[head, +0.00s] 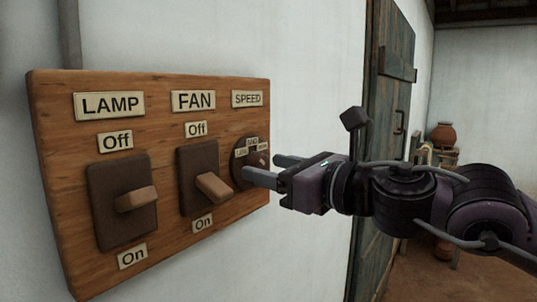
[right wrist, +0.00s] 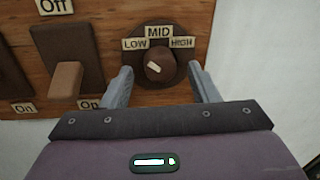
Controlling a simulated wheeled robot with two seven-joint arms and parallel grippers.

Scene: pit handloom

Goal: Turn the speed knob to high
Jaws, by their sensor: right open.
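The speed knob (right wrist: 166,72) is a dark round knob on a brown disc, under the labels LOW, MID and HIGH. Its pale mark slants to the upper left, toward the LOW side. In the head view the speed dial (head: 240,158) sits at the panel's right edge, partly hidden by my gripper. My right gripper (head: 263,168) points at the dial from the right. In the right wrist view my right gripper (right wrist: 161,76) is open, one finger on each side of the knob, with gaps showing and nothing held. My left gripper is not in view.
The wooden panel (head: 160,90) also carries a fan switch (head: 212,187) and a lamp switch (head: 136,199), just left of the dial. A white wall (head: 320,60) lies behind. A wooden door (head: 388,75) and a clay pot (head: 444,134) stand farther right.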

